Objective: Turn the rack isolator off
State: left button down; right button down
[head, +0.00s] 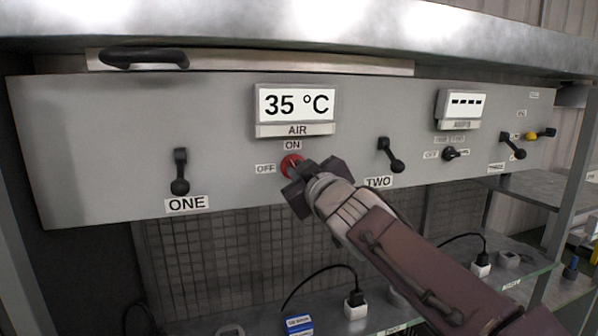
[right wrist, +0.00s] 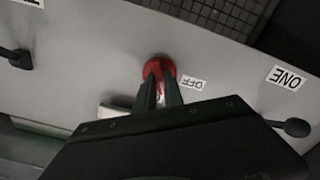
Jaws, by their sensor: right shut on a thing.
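A red rotary knob (head: 290,162) is on the grey panel below the AIR display, with an ON label (head: 292,145) above it and an OFF label (head: 265,169) to its left. My right gripper (head: 299,178) reaches it from the lower right and is shut on it. In the right wrist view the two fingers (right wrist: 160,92) are close together on the red knob (right wrist: 158,67), with the OFF label (right wrist: 193,84) beside it. The fingers hide part of the knob, so its exact pointing is hard to tell. My left gripper is not in view.
The grey panel (head: 110,140) also carries a black lever ONE (head: 180,172), a lever TWO (head: 390,156), a small black knob (head: 450,154) and another lever (head: 513,147). The AIR display (head: 296,104) reads 35 °C. A shelf below holds plugs and cables.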

jog(key=n, duration=1.1)
jog(key=shift+f+n+p, duration=0.15)
jog(key=shift+n+p, duration=0.2)
jog(key=shift+n, duration=0.05)
dwell(0.4)
jog(key=c, duration=1.4)
grip_release()
jog(key=shift+c, duration=0.2)
jog(key=b+v, duration=0.1)
jog(key=v, duration=0.8)
jog(key=shift+a, duration=0.1)
